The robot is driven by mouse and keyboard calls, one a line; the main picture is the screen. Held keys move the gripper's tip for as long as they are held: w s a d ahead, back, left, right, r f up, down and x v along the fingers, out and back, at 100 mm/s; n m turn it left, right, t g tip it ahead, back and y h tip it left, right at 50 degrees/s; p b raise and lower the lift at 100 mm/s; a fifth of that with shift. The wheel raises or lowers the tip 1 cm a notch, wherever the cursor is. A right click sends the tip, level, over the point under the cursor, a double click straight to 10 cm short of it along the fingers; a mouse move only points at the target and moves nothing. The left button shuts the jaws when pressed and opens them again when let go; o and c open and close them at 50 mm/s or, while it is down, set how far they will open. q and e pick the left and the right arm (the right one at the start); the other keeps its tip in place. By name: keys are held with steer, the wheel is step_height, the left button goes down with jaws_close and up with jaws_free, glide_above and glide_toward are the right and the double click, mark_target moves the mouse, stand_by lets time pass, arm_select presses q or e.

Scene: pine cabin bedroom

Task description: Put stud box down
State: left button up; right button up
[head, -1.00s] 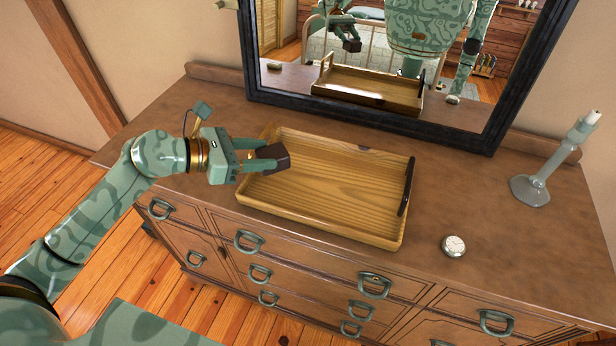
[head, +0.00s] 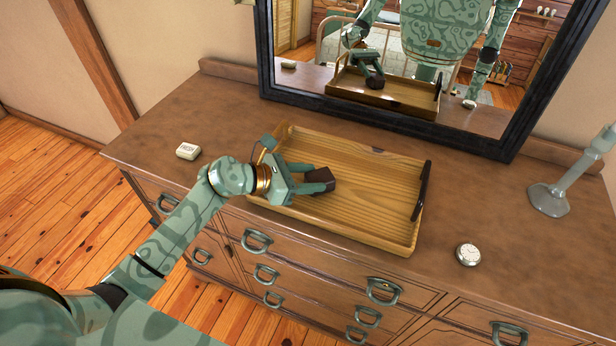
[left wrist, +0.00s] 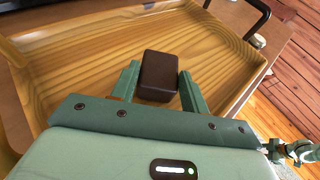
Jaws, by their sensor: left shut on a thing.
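The stud box (head: 321,181) is a small dark brown block. My left gripper (head: 319,182) is shut on it, inside the outline of the wooden tray (head: 384,206). In the left wrist view the stud box (left wrist: 159,72) sits between the two green fingers, with the tray's striped floor (left wrist: 100,68) around it. The box is low over the tray floor; I cannot tell whether it touches.
The tray stands on a brown dresser (head: 160,120) before a black-framed mirror (head: 385,121). A white block marked FRESH (head: 188,151) lies at the left. A round watch (head: 468,254) and a grey candlestick (head: 550,198) are at the right.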

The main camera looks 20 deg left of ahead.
arm_select(q)
steer(key=shift+f, duration=0.1)
steer(key=o, duration=1)
steer(key=shift+s+a+r, duration=0.15)
steer(key=shift+r, duration=0.1)
steer(key=v, duration=1.1)
steer(key=shift+s+a, duration=0.2)
steer(key=shift+s, duration=0.05)
